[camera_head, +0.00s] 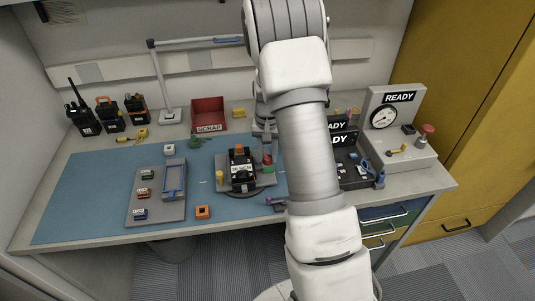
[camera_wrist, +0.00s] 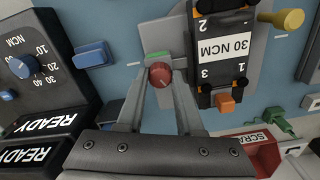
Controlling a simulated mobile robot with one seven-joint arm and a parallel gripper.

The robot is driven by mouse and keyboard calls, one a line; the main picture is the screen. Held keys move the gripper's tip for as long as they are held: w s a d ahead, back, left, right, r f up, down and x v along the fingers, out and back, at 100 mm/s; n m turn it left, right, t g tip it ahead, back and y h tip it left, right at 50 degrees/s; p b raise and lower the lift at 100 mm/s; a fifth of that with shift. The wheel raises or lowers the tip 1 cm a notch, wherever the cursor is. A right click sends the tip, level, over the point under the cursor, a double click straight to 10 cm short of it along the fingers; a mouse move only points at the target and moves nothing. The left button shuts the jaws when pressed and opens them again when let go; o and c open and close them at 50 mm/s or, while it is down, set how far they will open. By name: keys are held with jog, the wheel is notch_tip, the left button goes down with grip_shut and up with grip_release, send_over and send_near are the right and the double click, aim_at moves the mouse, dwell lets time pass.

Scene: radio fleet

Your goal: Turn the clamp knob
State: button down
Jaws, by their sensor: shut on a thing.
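The clamp knob is a small red round knob (camera_wrist: 161,74) on the grey fixture (camera_wrist: 256,60), near a green strip. In the head view the red knob (camera_head: 267,159) shows just left of my arm. My gripper (camera_wrist: 159,80) is shut on the knob, with one finger on each side of it. In the head view my arm hides most of the gripper.
A dial unit (camera_wrist: 38,75) with a blue knob and "READY" signs stands left in the wrist view. A red scrap bin (camera_head: 208,114), a grey tray (camera_head: 150,208) and an orange block (camera_head: 203,212) are on the bench. The blue mat (camera_head: 90,185) is clear at left.

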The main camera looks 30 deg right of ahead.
aim_at(267, 157)
jog(key=c, duration=0.5)
grip_release()
jog(key=shift+c, duration=0.2)
jog(key=shift+r, duration=0.15)
notch_tip(267, 157, up, 17)
jog(key=p, duration=0.1)
jog(key=shift+r, duration=0.1)
